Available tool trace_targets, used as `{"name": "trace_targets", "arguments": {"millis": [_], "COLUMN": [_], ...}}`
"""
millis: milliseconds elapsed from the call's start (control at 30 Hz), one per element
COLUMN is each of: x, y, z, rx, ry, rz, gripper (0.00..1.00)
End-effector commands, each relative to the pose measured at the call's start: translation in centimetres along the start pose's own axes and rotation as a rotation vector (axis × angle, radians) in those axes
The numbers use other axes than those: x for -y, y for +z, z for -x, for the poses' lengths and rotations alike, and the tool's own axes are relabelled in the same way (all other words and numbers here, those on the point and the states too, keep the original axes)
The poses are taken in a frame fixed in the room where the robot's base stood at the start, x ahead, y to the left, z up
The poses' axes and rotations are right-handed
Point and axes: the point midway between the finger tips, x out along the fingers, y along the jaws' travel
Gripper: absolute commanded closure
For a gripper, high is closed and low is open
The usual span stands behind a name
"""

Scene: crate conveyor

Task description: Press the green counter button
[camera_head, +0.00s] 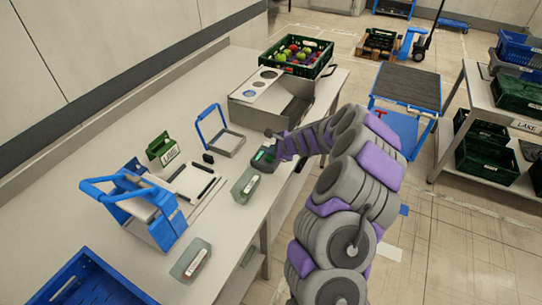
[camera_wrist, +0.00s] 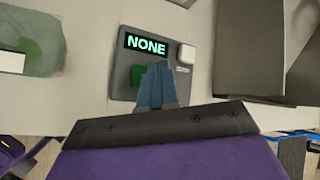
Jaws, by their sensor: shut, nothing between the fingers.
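The counter (camera_wrist: 121,75) is a dark grey box with a lit display reading "NONE" in green. It also shows on the table in the head view (camera_head: 264,158), partly behind my arm. Its green button (camera_wrist: 138,75) is below the display, partly covered by my fingers. A white button (camera_wrist: 186,53) is at the upper right of the counter. My gripper (camera_wrist: 157,68) is shut with nothing in it. Its fingertips overlap the right side of the green button in the wrist view; I cannot tell whether they touch it.
A blue-handled frame (camera_head: 226,146) stands to the left. The table's right edge is close to the counter.

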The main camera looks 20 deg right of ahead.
Motion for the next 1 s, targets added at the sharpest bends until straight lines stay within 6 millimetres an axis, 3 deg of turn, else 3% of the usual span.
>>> {"name": "trace_targets", "arguments": {"millis": [1000], "x": [-0.41], "y": [-0.41], "z": [-0.57], "rx": [0.0], "ry": [0.001], "rz": [0.0], "gripper": [1.0]}}
